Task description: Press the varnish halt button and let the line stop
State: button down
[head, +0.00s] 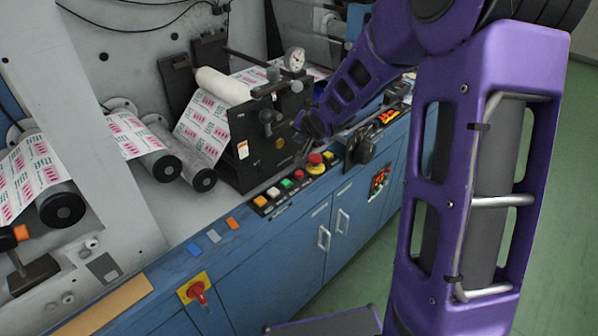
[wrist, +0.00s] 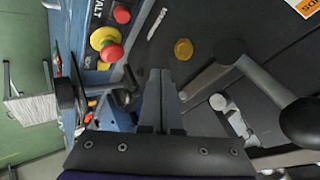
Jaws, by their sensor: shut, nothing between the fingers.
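In the wrist view a flat red button (wrist: 122,14) sits beside white lettering of which "ALT" shows; no word for varnish is readable. It is likely the red button (head: 298,175) on the console's button row in the head view. Beside it is a red mushroom button on a yellow collar (wrist: 106,43), also in the head view (head: 315,162). A round yellow disc (wrist: 183,49) is on the black unit's side plate, also in the head view (head: 280,143). My gripper (wrist: 160,74) is shut and empty, above the console near the black unit, apart from the buttons.
The black unit (head: 240,145) with a pressure gauge (head: 294,59) and projecting knobs stands close to my gripper. Green (head: 286,184), white (head: 273,193) and orange (head: 260,201) buttons continue the row. A red rotary switch (head: 197,291) is at the front left.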

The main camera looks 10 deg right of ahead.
notch_tip(320, 180, down, 8)
jog(key=b, duration=0.8)
jog(key=shift+f, duration=0.4)
jog(key=shift+b, duration=0.3)
dwell(1.0)
jog(key=shift+f, duration=0.4)
jog(key=shift+f+b, duration=0.3)
jog(key=shift+f, duration=0.25)
dwell(0.8)
jog(key=shift+r+p, duration=0.95)
jog(key=shift+p, duration=0.1)
notch_tip(320, 180, up, 5)
jog(key=p, duration=0.5)
